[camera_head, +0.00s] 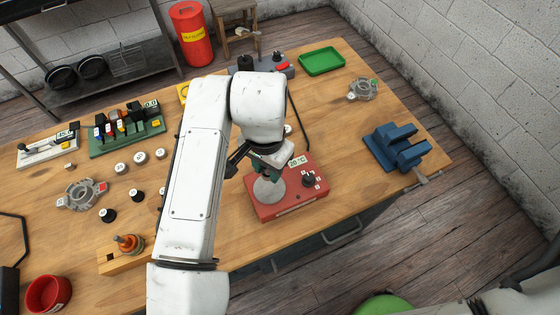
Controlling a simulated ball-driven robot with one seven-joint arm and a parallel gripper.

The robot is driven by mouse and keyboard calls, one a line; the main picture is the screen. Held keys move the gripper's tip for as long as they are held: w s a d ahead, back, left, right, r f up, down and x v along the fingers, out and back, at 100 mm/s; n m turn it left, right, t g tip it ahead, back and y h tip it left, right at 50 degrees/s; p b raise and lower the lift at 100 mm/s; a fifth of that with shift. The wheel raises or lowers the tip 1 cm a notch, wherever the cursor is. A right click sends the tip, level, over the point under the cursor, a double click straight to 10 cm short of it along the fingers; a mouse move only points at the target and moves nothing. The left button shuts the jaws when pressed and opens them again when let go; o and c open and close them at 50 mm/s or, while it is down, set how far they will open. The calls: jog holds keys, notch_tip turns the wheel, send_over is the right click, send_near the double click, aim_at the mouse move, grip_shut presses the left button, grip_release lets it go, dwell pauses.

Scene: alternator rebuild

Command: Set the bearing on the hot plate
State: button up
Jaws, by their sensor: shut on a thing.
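The hot plate (292,204) is a red box on the wooden bench, right of the picture's middle. It has a round grey heating disc, a small display and a dark knob. My gripper (264,174) hangs low over the disc, pointing down from the white arm. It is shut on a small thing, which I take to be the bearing. The bearing itself is hidden or too small to make out between the fingers. I cannot tell whether it touches the disc.
A blue vise-like block (395,147) and a green tray (321,61) are on the bench (352,195) at right. Bench right of the hot plate is clear.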

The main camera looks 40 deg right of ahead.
jog(key=b, duration=0.4)
send_over(269, 188)
jog(key=shift+f, duration=2.5)
jog(key=shift+f, duration=0.15)
jog(key=shift+f, duration=0.35)
jog(key=shift+f+b, duration=0.55)
jog(key=o, duration=1.1)
jog(key=shift+r+p, duration=2.95)
jog(key=shift+r, duration=1.05)
